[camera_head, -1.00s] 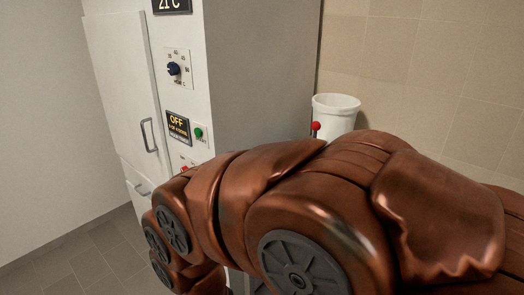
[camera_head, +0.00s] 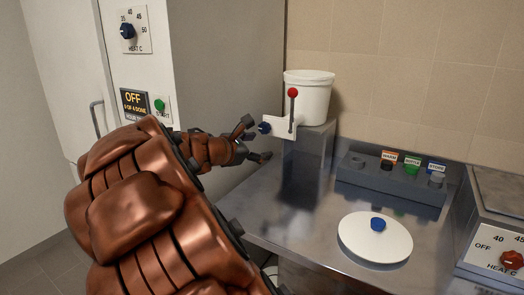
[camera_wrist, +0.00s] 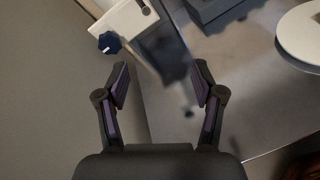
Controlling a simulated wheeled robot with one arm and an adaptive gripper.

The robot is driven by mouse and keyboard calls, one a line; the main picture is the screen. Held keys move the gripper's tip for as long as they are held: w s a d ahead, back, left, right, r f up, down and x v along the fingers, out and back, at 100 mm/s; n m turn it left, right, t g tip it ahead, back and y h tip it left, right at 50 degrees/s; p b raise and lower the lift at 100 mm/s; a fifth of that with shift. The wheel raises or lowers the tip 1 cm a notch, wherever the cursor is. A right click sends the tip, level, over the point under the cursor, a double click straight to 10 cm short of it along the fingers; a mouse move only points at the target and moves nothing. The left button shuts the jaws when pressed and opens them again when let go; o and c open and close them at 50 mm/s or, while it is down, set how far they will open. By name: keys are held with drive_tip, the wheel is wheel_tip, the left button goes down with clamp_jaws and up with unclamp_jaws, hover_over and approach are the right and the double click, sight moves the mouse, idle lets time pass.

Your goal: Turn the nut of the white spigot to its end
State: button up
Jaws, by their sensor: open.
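The white spigot (camera_head: 283,128) sticks out at the front of a grey block below a white bucket (camera_head: 308,98). A lever with a red knob (camera_head: 292,93) stands up from it. Its dark blue nut (camera_head: 264,128) is on the left end. In the wrist view the nut (camera_wrist: 109,43) and the spigot body (camera_wrist: 127,22) are at the top left, ahead of the fingers. My gripper (camera_head: 256,139) is close to the nut in the head view. In the wrist view my gripper (camera_wrist: 160,75) is open and empty, with the nut beyond and left of the left fingertip.
A metal counter holds a white round lid with a blue knob (camera_head: 378,224) and a grey rack (camera_head: 390,185) with labelled coloured caps. A heater box (camera_head: 497,240) stands at the right. A tall cabinet (camera_head: 228,70) rises at the left, close to my arm.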

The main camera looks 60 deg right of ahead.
sight(263, 130)
drive_tip(key=shift+w+d+f+n+t+h+b, duration=0.3)
drive_tip(key=shift+w+d+n+h+b, duration=0.3)
drive_tip(key=shift+w+d+n, duration=1.25)
drive_tip(key=shift+w+d+f+n+t+h+b, duration=0.15)
drive_tip(key=shift+w+d+n+t+h+b, duration=0.4)
drive_tip(key=shift+d, duration=2.35)
drive_tip(key=shift+w+d+f+n+t+h+b, duration=0.25)
drive_tip(key=shift+w+d+n+b, duration=0.95)
drive_tip(key=shift+d, duration=1.2)
drive_tip(key=shift+w, duration=0.3)
drive_tip(key=c, duration=1.2)
drive_tip(key=shift+o, duration=0.2)
